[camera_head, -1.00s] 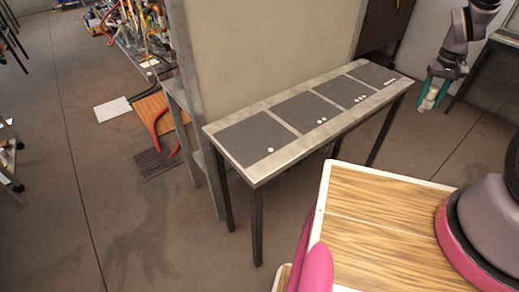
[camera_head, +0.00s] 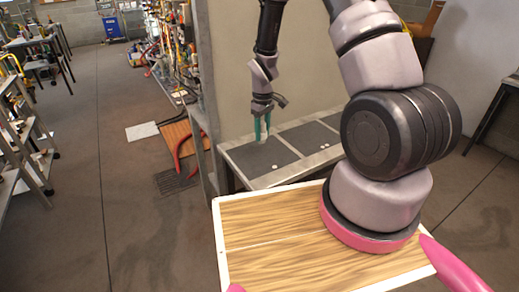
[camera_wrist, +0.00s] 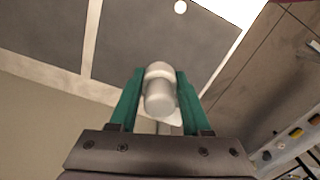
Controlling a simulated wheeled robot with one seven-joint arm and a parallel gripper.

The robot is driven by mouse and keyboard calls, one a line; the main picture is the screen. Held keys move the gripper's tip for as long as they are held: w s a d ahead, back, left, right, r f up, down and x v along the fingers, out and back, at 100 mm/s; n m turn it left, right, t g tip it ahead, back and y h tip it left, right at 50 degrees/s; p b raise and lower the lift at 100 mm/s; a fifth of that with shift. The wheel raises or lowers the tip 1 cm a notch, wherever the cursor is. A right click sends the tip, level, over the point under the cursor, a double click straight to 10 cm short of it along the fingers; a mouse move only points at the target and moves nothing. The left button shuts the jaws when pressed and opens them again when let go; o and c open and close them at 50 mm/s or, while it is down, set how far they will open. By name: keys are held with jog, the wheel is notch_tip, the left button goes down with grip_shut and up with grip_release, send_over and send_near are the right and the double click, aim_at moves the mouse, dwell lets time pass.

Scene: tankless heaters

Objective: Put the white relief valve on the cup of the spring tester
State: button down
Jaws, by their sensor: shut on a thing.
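My gripper (camera_head: 262,130) has teal fingers and hangs above the leftmost dark mat of a narrow table. In the wrist view, my gripper (camera_wrist: 155,92) is shut on the white relief valve (camera_wrist: 160,92), a rounded light cylinder held between both fingers. In the head view the valve (camera_head: 265,139) is only a small pale shape at the fingertips. I cannot make out the spring tester or its cup in either view.
The narrow table (camera_head: 236,169) carries several dark mats (camera_head: 262,158) with small white dots and stands against a beige panel (camera_head: 232,78). Cluttered shelving (camera_head: 170,50) is behind at left. Open floor (camera_head: 130,215) lies to the left.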

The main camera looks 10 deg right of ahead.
jog(key=shift+a+f, duration=0.1)
jog(key=shift+f, duration=2.85)
jog(key=shift+f, duration=0.1)
jog(key=shift+c, duration=1.8)
grip_release()
